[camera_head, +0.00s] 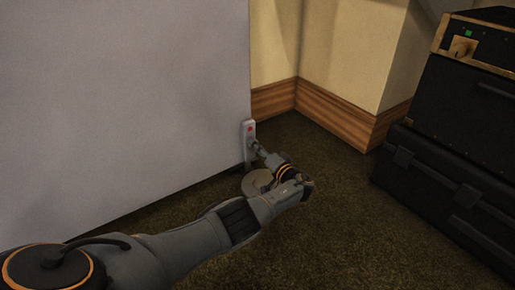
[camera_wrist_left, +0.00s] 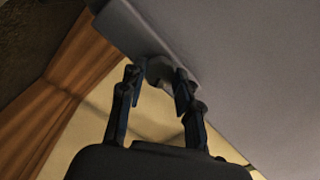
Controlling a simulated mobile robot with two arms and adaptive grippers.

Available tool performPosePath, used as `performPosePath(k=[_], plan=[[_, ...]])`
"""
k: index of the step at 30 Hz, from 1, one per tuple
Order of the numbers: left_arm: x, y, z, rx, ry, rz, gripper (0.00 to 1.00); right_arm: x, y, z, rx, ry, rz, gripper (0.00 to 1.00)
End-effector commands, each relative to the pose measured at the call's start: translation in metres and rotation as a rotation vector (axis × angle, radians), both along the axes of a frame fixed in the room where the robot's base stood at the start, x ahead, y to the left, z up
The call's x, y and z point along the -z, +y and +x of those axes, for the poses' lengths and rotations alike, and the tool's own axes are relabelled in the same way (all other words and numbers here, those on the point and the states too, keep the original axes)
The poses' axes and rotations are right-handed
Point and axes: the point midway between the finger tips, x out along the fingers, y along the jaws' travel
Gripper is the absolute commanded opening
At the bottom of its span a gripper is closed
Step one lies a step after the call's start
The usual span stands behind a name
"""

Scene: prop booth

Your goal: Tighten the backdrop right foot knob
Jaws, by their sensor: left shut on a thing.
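The backdrop (camera_head: 125,85) is a large pale grey panel filling the left of the head view; it also fills the upper right of the left wrist view (camera_wrist_left: 255,60). At its lower right edge is a light bracket (camera_head: 249,133) with a red mark. The foot knob (camera_wrist_left: 159,71) is a grey rounded piece on that bracket, seen between my fingers in the left wrist view. My left gripper (camera_head: 257,148) is shut on the knob, its fingers on either side of it. The arm hides part of the round foot disc (camera_head: 257,181). My right gripper is not in view.
Black cases (camera_head: 450,165) are stacked on the right, the top one with a brass-edged panel and green light. A wall with a wooden baseboard (camera_head: 335,115) stands behind. Brown carpet (camera_head: 340,225) between the backdrop and the cases is clear.

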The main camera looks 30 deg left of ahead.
Motion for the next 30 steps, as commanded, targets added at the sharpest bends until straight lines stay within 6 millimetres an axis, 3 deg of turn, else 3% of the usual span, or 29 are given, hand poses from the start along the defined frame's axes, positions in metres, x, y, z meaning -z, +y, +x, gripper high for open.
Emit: performPosePath(k=[18, 30], plan=[[0.0001, -0.0008, -0.0006, 0.002, 0.516, 0.213, 0.01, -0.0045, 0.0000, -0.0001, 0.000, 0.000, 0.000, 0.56], [0.0005, -0.0009, -0.0007, 0.002, 0.703, 0.290, 0.01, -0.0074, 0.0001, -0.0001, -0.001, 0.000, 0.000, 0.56]])
